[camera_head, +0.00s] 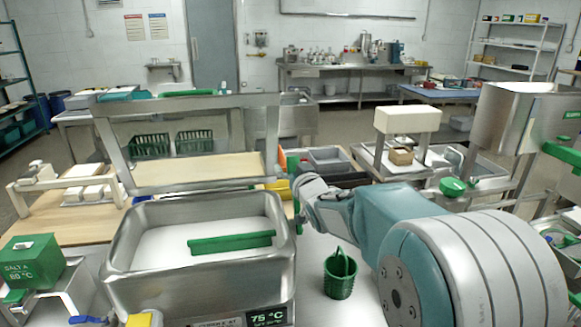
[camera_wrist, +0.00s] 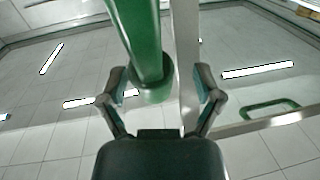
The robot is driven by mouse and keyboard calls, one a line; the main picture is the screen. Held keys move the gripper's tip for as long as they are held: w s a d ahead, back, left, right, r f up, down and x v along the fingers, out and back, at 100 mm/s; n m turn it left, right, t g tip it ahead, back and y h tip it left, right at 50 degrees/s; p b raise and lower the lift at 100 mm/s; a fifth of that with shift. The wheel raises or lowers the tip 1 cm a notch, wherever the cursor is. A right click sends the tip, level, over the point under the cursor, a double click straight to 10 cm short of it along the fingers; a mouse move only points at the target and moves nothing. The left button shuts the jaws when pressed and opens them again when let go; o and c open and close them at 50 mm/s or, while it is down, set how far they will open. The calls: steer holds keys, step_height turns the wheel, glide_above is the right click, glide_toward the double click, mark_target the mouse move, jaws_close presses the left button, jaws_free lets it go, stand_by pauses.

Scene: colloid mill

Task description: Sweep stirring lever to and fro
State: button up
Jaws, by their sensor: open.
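A green rod-like handle (camera_wrist: 140,45), which looks like the grip of the stirring lever, shows in the wrist view beside a grey metal bar (camera_wrist: 187,60). My gripper (camera_wrist: 160,77) is open, with one finger on each side of the handle and bar in the picture. I cannot tell whether either finger touches them. In the head view my gripper is mostly hidden behind my own wrist, at the right rim of a steel tank (camera_head: 120,240). A green bar (camera_head: 232,242) lies across the inside of the tank.
A green basket (camera_head: 340,275) stands right of the tank. A green box (camera_head: 33,260) is at the left. A steel frame (camera_head: 195,103) rises behind the tank, with a wooden board (camera_head: 195,172) there. Grey bins (camera_head: 328,159) stand beyond my wrist.

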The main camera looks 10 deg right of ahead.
steer(key=shift+w+a, duration=0.1)
steer(key=shift+w, duration=0.25)
steer(key=shift+d, duration=0.5)
steer(key=c, duration=0.8)
jaws_close()
steer(key=shift+a, duration=0.2)
steer(key=shift+d, duration=0.1)
